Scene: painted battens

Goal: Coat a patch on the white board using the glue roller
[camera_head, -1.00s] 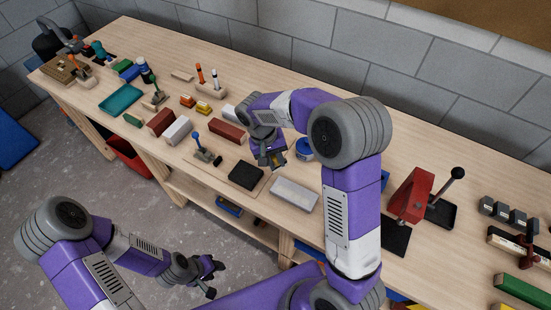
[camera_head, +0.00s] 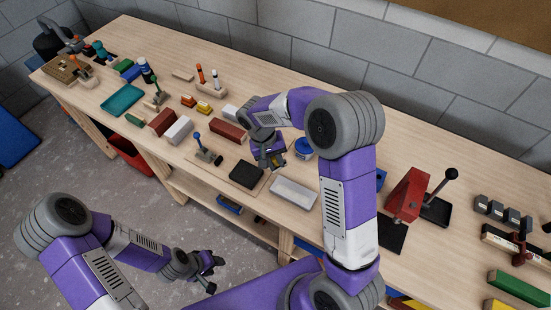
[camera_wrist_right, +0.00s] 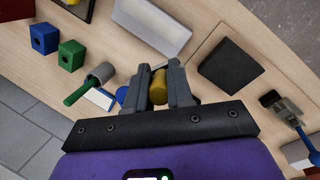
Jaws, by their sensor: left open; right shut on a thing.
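The white board (camera_head: 294,192) lies flat on the bench right of a black pad (camera_head: 246,175); it also shows at the top of the right wrist view (camera_wrist_right: 150,25). My right gripper (camera_head: 272,162) is above the bench behind the pad and board, apart from both. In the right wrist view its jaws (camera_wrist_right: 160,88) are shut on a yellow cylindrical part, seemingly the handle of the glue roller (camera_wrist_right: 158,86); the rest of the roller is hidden. My left gripper (camera_head: 208,272) is open and empty, low in front of the bench.
A blue tin (camera_head: 304,147) stands behind the board, partly covered by my right arm. A blue-handled tool (camera_head: 204,148) stands left of the pad. A red press (camera_head: 408,195) stands to the right. Blue (camera_wrist_right: 43,38) and green (camera_wrist_right: 71,55) blocks show in the right wrist view.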

